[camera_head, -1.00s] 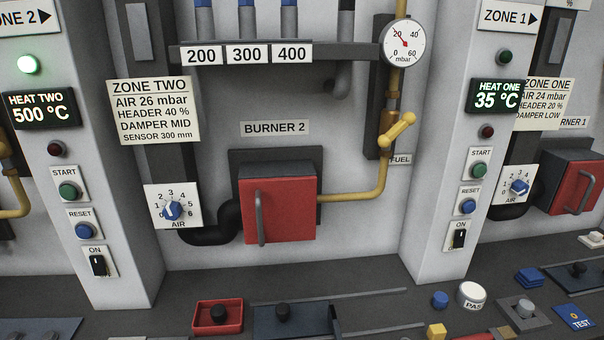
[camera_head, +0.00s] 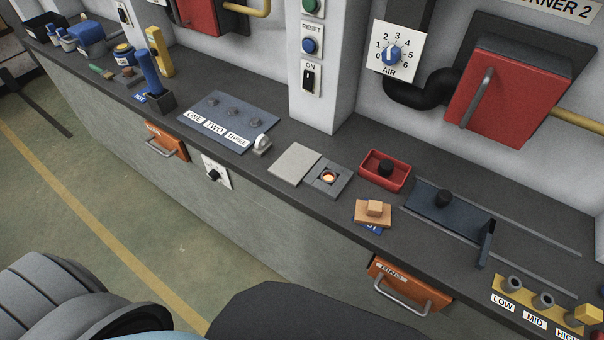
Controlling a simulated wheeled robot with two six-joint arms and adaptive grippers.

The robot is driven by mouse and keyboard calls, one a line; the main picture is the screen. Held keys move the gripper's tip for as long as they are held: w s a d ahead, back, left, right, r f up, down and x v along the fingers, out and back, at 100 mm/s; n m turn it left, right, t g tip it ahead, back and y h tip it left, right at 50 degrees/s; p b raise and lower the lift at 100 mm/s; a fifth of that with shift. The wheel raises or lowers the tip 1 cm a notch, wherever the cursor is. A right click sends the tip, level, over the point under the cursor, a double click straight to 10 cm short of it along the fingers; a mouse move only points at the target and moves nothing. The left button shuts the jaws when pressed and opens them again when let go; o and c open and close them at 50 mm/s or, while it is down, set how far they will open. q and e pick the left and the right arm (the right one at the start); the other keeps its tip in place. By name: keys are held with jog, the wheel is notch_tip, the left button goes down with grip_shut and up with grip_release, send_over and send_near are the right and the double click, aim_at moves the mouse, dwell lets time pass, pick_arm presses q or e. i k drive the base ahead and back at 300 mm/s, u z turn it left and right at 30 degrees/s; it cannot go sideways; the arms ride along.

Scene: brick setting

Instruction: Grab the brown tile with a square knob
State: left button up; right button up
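A light brown tile (camera_head: 372,217) with a square knob (camera_head: 376,208) on top lies near the front edge of the dark counter (camera_head: 330,220). It partly covers a blue plate (camera_head: 369,229) whose lettering is mostly hidden. It sits in front of a red tray with a black knob. Neither of my grippers shows.
Around the tile are a red tray (camera_head: 400,180), a square block with a glowing hole (camera_head: 329,176), a pale slab (camera_head: 294,164) and a dark sliding plate (camera_head: 450,223). An orange drawer (camera_head: 390,292) is below. A yellow rack (camera_head: 535,312) stands right.

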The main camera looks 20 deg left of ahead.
aim_at(370, 213)
jog(key=u, duration=1.3)
jog(key=k, duration=1.3)
jog(key=z, duration=1.7)
jog(key=i, duration=0.5)
jog(key=z, duration=0.05)
